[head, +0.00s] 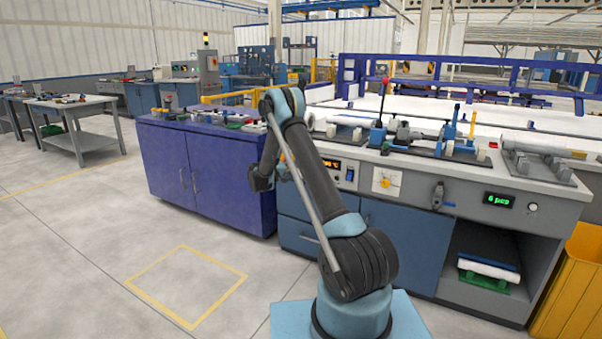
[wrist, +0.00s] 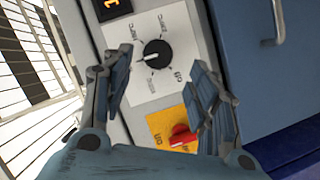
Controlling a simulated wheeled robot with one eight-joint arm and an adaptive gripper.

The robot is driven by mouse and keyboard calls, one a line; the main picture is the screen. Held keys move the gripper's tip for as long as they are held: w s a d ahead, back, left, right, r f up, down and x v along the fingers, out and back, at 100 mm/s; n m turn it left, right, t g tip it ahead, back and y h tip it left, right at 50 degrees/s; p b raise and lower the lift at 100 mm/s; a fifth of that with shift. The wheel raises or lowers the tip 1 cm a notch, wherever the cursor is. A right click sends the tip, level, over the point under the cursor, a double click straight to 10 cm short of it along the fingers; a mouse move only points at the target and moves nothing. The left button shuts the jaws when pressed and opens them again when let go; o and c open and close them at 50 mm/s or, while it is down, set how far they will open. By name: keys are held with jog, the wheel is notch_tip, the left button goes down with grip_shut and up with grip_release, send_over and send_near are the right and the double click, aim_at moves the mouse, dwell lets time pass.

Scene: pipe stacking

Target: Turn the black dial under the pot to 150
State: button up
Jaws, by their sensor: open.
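The black dial (wrist: 157,53) sits on a white plate with printed marks around it, on the grey panel in the wrist view. Its white pointer faces left in that picture; the labels are too small to read surely. My gripper (wrist: 160,60) is open, with one finger on each side of the dial in the picture. I cannot tell whether either finger touches it. In the head view my gripper (head: 262,180) is at the panel's left end, and my arm hides the dial. I cannot make out the pot clearly.
A red switch (wrist: 182,137) on a yellow plate lies below the dial in the wrist view, close to the right finger. A display (wrist: 112,8) is above the dial. A purple cabinet (head: 205,175) stands left of the workbench (head: 470,195). Floor at front left is clear.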

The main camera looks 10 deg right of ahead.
jog(key=v, duration=0.5)
jog(key=shift+s+a, duration=0.2)
jog(key=shift+a, duration=0.15)
jog(key=shift+r, duration=0.1)
